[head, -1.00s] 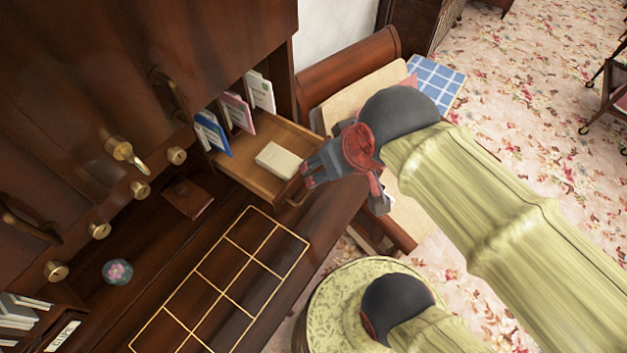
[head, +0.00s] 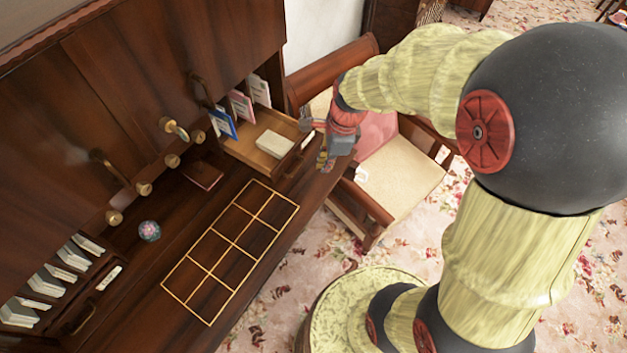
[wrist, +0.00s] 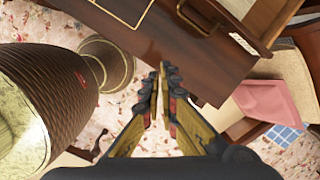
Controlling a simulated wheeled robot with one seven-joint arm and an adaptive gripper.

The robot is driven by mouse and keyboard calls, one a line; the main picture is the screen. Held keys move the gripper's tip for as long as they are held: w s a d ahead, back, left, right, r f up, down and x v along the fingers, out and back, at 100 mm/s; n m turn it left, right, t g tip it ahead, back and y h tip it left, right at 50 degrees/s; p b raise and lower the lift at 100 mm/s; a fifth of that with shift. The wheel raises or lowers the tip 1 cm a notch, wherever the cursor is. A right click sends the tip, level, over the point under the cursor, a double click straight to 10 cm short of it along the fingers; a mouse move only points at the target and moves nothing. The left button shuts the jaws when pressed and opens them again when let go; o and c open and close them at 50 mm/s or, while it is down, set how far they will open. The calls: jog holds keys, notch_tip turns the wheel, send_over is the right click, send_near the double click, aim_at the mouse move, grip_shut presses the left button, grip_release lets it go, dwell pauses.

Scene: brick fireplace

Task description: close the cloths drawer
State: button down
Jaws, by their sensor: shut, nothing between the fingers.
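A small wooden drawer (head: 240,149) stands pulled out of the desk in the head view, with a pale block (head: 274,144) lying in it. In the wrist view the drawer front (wrist: 222,27) is at the top right, with a brass handle (wrist: 197,18) and a white label (wrist: 243,43) too small to read. My gripper (head: 323,158) is just right of the drawer front in the head view and appears apart from it. In the wrist view my gripper (wrist: 162,72) has its fingers together, empty, below the handle over the desk's edge.
Upright cards (head: 240,106) stand in slots behind the drawer. The desk top (head: 170,240) has a gold-lined grid and a round paperweight (head: 149,231). A chair (head: 405,180) with a pink cloth (wrist: 268,103) stands close by the desk. A round stool (head: 335,300) is in front.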

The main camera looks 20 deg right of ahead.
jog(key=w+f+m, duration=0.1)
jog(key=f+m, duration=0.1)
jog(key=w+f+m+b, duration=0.1)
jog(key=f+m, duration=0.1)
jog(key=f, duration=0.1)
jog(key=w+a+f+m, duration=0.1)
jog(key=f+m, duration=0.2)
jog(key=shift+f+t, duration=0.15)
jog(key=shift+t, duration=0.25)
jog(key=shift+w+a+f, duration=0.35)
jog(key=shift+w+a, duration=0.1)
jog(key=shift+w, duration=0.15)
jog(key=shift+w+a+f, duration=0.3)
jog(key=shift+w+a, duration=0.15)
jog(key=shift+w, duration=0.15)
jog(key=shift+w+a+f, duration=0.1)
jog(key=shift+w+a, duration=0.2)
jog(key=shift+w, duration=0.15)
